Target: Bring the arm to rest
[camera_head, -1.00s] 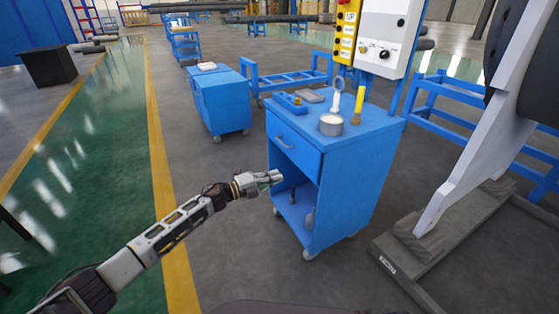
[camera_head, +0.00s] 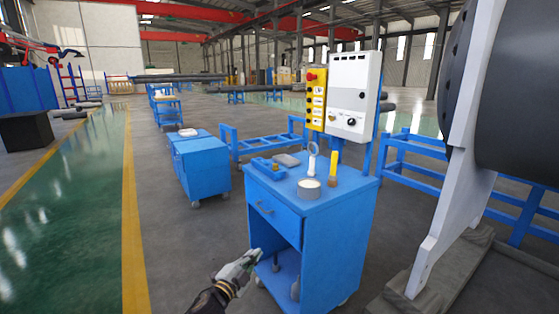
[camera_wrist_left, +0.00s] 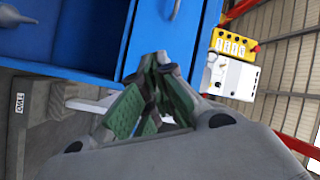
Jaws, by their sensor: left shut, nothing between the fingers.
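My left gripper (camera_head: 246,262) is in front of the blue cart (camera_head: 338,240), near its open lower compartment, at the bottom of the head view. Its fingers are shut with nothing between them. They also show up close in the left wrist view (camera_wrist_left: 150,98), with green pads together and the blue cart behind them. Only the wrist end of my left arm shows in the head view. My right gripper is not in view.
On the cart top are a metal cup (camera_head: 309,188), a yellow-handled tool (camera_head: 333,168) and a blue tray (camera_head: 268,168). A control box (camera_head: 352,95) stands behind. A large flanged shell (camera_head: 520,110) is at right. Open floor lies left.

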